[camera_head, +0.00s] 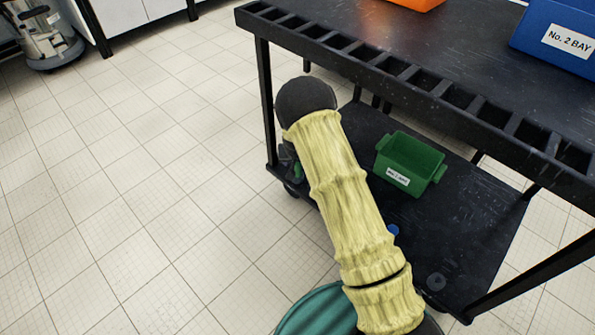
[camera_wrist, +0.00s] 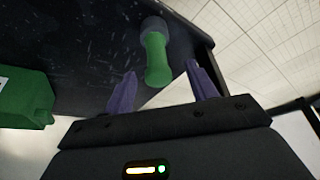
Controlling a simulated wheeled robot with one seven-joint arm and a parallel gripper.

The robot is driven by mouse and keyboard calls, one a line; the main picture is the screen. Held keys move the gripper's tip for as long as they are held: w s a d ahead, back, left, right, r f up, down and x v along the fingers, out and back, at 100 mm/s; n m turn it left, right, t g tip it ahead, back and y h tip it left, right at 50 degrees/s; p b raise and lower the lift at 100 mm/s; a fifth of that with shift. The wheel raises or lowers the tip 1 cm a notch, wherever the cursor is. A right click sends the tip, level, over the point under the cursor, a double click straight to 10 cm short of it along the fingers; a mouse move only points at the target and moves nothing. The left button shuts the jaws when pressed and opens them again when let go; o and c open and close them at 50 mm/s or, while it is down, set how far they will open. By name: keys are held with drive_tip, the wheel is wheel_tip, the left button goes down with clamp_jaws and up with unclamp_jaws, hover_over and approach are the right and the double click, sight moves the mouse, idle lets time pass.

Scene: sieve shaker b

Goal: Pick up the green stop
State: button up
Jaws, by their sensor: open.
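The green stop (camera_wrist: 157,62) shows in the wrist view as a green body with a grey round end, on the dark lower shelf of the cart. My gripper (camera_wrist: 163,88) is open, with its two purple fingers apart. The near end of the green stop appears between or just beyond the fingertips; I cannot tell how deep it is. In the head view a small bit of green (camera_head: 296,170) shows at the shelf's left edge, mostly hidden by my arm. My gripper is hidden behind my arm there.
A green bin (camera_head: 424,160) with a label stands on the lower shelf (camera_head: 455,215); it also shows at left in the wrist view (camera_wrist: 22,98). The slotted top shelf (camera_head: 400,60) hangs above, carrying an orange bin (camera_head: 410,3) and a blue bin (camera_head: 560,35). Tiled floor is clear at left.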

sight(297, 170)
drive_tip(key=shift+d, duration=0.2)
drive_tip(key=shift+w+f, duration=0.1)
drive_tip(key=shift+f, duration=0.1)
drive_tip(key=b+x, duration=0.3)
drive_tip(key=shift+w+a+f+b, duration=0.15)
drive_tip(key=shift+w+f+b, duration=0.15)
drive_tip(key=shift+b, duration=0.1)
drive_tip(key=shift+w+f, duration=0.2)
drive_tip(key=shift+f, duration=0.2)
drive_tip(key=shift+r, duration=0.1)
drive_tip(key=shift+w, duration=0.1)
drive_tip(key=c, duration=1.1)
